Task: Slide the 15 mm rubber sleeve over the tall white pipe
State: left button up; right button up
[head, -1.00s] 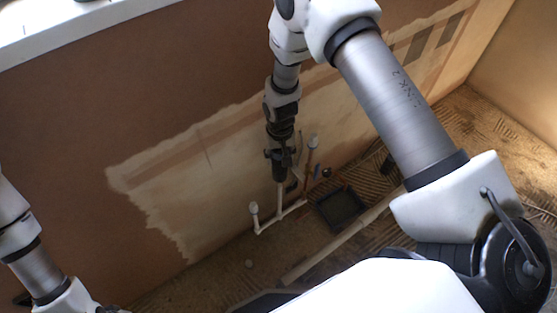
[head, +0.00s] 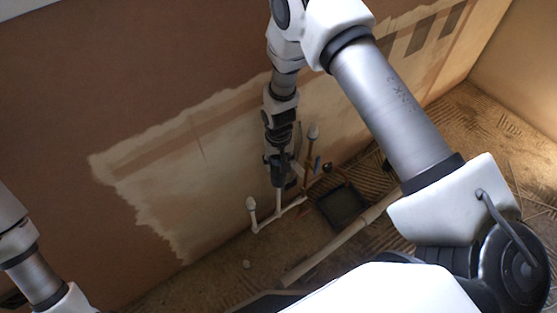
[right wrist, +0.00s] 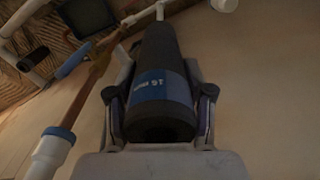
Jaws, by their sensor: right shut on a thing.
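My right gripper (head: 277,160) is shut on a dark rubber sleeve (head: 278,178), which points down near the plastered wall. The tall white pipe (head: 278,203) rises from a white floor pipe and meets the sleeve's lower end in the head view. A bit of it shows past the sleeve's far end in the right wrist view (right wrist: 160,11). I cannot tell how far the sleeve is around it. My left gripper is out of view.
A short white capped pipe (head: 251,205) stands left of the tall pipe. A copper pipe (head: 309,155) with a white cap stands close on the right. A dark square box (head: 342,206) and a long pale pipe (head: 330,247) lie on the rough floor.

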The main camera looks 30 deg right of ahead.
jog(key=shift+f+b, duration=0.6)
jog(key=shift+f, duration=0.35)
jog(key=shift+f+b, duration=1.15)
jog(key=shift+f, duration=1)
jog(key=o, duration=1.2)
jog(key=shift+c, duration=0.2)
notch_tip(320, 180, up, 10)
jog(key=p, duration=0.8)
jog(key=shift+p, duration=0.3)
